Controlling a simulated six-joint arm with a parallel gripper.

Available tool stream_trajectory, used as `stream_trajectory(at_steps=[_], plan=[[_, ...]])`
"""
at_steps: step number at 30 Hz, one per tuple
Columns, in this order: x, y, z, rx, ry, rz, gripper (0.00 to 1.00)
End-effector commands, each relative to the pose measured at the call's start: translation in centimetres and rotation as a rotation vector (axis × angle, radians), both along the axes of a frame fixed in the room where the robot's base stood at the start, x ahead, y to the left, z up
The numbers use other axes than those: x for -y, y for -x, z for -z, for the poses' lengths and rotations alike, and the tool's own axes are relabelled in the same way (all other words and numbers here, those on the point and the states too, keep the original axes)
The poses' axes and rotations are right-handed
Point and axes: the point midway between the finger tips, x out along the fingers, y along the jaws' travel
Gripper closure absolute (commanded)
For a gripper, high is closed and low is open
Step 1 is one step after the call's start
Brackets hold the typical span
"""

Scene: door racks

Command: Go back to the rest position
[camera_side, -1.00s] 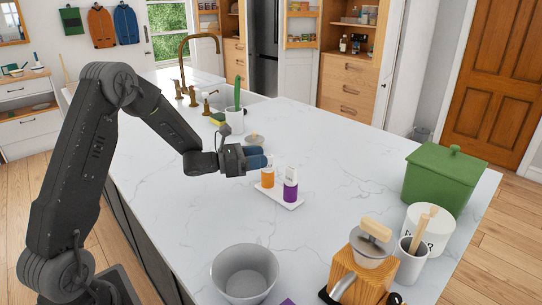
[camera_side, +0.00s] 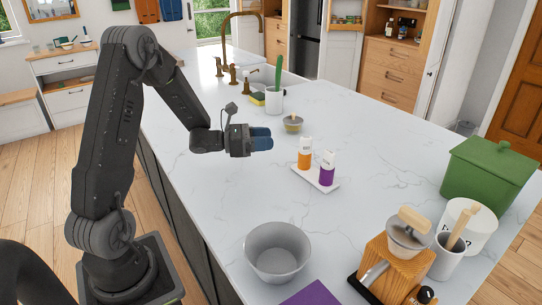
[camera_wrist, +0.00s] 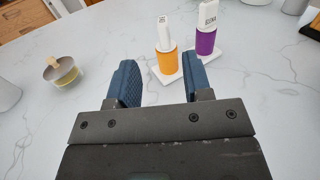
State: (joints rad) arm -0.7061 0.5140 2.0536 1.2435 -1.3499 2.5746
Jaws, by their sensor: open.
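My gripper (camera_side: 262,139) is open and empty above the marble counter, to the left of a small white tray. In the wrist view its two blue fingers (camera_wrist: 163,84) stand apart with nothing between them. On the white tray (camera_side: 329,186) stand an orange-and-white bottle-like item (camera_side: 305,156) and a purple-and-white one (camera_side: 327,170), both upright. In the wrist view the orange item (camera_wrist: 167,60) and the purple item (camera_wrist: 205,42) are just beyond the fingertips, apart from them.
A small bowl with a lid (camera_side: 293,124) sits behind the tray. A grey bowl (camera_side: 277,255) is at the front. A wooden block (camera_side: 398,262), white canister (camera_side: 472,232) and green box (camera_side: 490,177) stand to the right. The counter (camera_side: 380,140) behind the tray is clear.

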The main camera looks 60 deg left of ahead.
Motion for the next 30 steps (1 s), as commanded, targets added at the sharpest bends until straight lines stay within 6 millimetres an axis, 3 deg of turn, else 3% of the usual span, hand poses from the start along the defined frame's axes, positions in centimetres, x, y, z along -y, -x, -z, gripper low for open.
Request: stream_trajectory(at_steps=[5, 8, 14, 21, 27, 30], plan=[[1.0, -1.9, -2.8, -0.163, 0.167, -0.170, 0.54], [1.8, -2.5, -5.1, -0.283, 0.377, -0.343, 0.54], [3.8, -0.6, -8.8, -0.452, 0.942, -0.690, 0.54], [8.3, 6.4, -10.4, -0.578, 1.755, -1.049, 0.54], [13.5, 14.5, -9.8, -0.666, 2.391, -1.353, 0.54], [15.7, 17.9, -9.4, -0.692, 2.604, -1.503, 0.54]])
